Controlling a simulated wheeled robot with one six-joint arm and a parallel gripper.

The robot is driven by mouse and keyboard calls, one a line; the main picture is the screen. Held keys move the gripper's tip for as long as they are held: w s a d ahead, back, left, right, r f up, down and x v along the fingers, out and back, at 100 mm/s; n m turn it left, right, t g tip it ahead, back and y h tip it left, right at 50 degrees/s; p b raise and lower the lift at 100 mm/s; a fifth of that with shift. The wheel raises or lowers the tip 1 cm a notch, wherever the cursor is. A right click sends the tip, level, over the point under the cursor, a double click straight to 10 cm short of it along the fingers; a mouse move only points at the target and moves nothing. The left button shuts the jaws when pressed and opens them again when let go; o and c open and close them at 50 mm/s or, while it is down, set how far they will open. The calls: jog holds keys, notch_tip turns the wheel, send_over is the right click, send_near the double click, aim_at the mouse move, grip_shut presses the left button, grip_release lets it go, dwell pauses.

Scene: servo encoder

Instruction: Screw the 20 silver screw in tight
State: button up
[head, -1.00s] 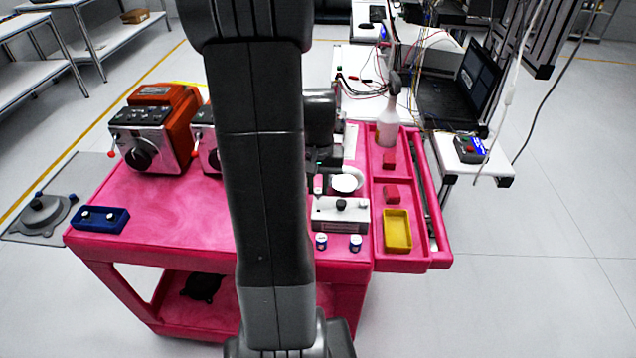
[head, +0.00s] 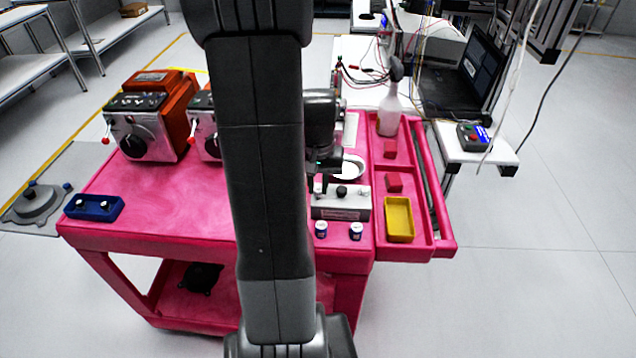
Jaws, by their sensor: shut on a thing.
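A grey-silver box (head: 340,205) with a dark knob on its top stands near the front right of the pink cart. My gripper (head: 323,182) is over the left part of this box, beside the knob. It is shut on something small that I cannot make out. The fingertips are small and dark here, and I cannot tell whether what they hold touches the box. My own arm column covers the middle of the view and part of the cart. No silver screw can be told for certain at this size.
Two small blue-and-white cylinders (head: 338,231) stand in front of the box. A white round dish (head: 355,165) is behind it. A yellow tray (head: 399,222), red blocks and a spray bottle (head: 388,112) are at the right.

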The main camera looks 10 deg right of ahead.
jog(key=shift+f+b, duration=0.45)
jog(key=shift+f, duration=0.25)
